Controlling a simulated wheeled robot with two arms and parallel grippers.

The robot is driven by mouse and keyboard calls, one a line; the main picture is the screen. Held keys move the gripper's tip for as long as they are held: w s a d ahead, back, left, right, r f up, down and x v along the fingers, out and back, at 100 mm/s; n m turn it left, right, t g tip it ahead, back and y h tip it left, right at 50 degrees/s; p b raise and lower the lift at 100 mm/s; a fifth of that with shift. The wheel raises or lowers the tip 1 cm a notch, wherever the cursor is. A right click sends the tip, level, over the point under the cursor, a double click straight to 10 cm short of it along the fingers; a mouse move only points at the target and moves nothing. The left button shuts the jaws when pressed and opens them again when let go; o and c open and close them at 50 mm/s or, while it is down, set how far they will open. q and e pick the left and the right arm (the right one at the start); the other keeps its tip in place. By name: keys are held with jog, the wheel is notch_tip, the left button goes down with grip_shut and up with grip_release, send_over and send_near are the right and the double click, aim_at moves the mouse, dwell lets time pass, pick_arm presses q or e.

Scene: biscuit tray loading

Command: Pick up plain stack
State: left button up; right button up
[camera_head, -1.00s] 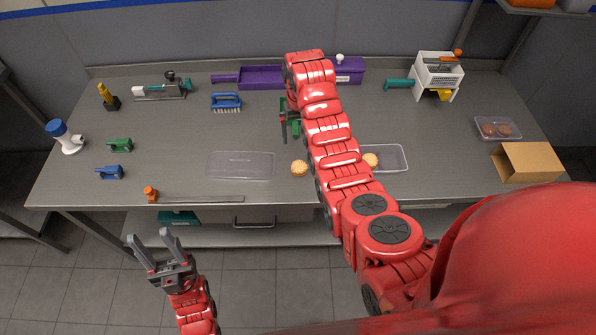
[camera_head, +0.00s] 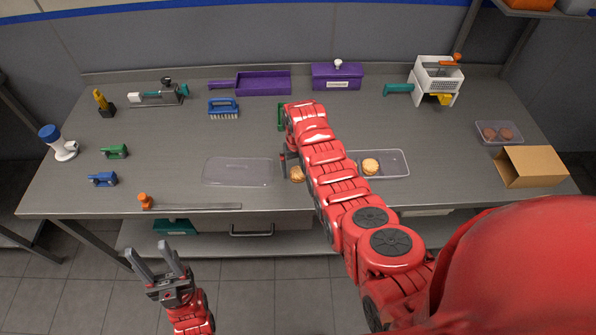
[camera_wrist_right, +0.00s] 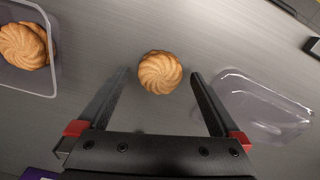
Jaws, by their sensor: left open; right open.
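A plain golden biscuit stack (camera_head: 297,174) with a swirled top stands on the table, partly hidden by my right arm in the head view. In the right wrist view the stack (camera_wrist_right: 160,72) shows from above between my right fingertips, with a visible gap on each side. My right gripper (camera_wrist_right: 158,74) is open and empty; in the head view it is mostly hidden by its own arm. My left gripper (camera_head: 158,254) is open and empty, in front of the table's front edge.
A clear tray (camera_head: 401,165) holding similar biscuits (camera_head: 370,166) stands right of the stack. A clear lid (camera_head: 238,172) lies left of it. A cardboard box (camera_head: 532,167) and a tray of dark biscuits (camera_head: 511,141) stand at right.

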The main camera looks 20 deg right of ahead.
jog(key=shift+f, duration=0.35)
jog(key=c, duration=0.8)
jog(key=shift+r, duration=0.2)
